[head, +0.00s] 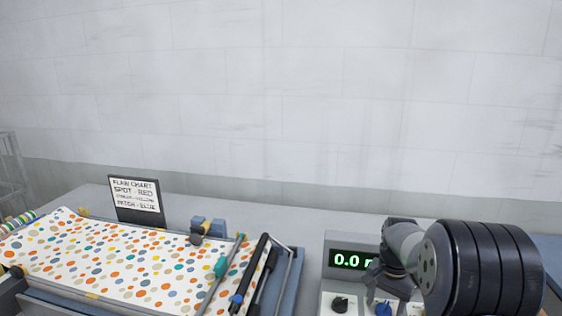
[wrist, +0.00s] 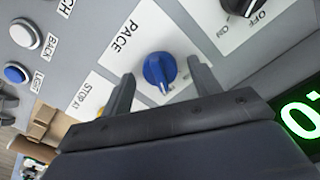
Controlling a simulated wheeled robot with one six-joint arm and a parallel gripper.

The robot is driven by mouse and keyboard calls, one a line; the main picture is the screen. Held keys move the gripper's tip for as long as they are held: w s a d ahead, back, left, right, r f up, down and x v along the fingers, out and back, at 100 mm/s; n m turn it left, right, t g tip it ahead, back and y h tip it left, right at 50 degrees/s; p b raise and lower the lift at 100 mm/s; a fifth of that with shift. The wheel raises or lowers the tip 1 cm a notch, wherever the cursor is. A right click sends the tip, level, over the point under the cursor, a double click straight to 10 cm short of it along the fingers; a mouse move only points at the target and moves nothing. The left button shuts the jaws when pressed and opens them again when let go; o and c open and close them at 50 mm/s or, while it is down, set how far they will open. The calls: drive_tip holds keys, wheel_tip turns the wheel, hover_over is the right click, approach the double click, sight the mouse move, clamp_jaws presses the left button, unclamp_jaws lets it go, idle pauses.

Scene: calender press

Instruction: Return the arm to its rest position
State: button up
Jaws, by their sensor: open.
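My gripper (wrist: 161,72) is open in the wrist view, with one finger on either side of the blue PACE knob (wrist: 157,71). Nothing is clamped between the fingers; whether either one touches the knob I cannot tell. In the head view my arm reaches in at the lower right, and my gripper (head: 389,280) points down over the control panel. The blue knob (head: 383,309) shows there just below it. The fingertips are hard to make out in the head view.
A display (head: 350,260) reads 0.0 beside my arm. A black ON/OFF knob (head: 340,303) is left of the blue one. Buttons (wrist: 20,35) line the panel. Spotted sheet (head: 130,260), rollers (head: 255,270) and a flaw chart sign (head: 136,198) stand left. Open space lies above the bench.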

drive_tip(key=shift+r, duration=0.15)
wheel_tip(320, 180, up, 10)
wheel_tip(320, 180, down, 11)
drive_tip(key=shift+r, duration=0.15)
drive_tip(key=shift+r+n, duration=0.1)
drive_tip(key=shift+n, duration=0.3)
drive_tip(key=n+b, duration=0.1)
drive_tip(key=n, duration=0.3)
drive_tip(key=shift+n, duration=0.3)
drive_tip(key=n+b, duration=0.1)
drive_tip(key=n, duration=0.5)
drive_tip(key=shift+b, duration=0.4)
drive_tip(key=shift+r+n, duration=0.4)
wheel_tip(320, 180, up, 10)
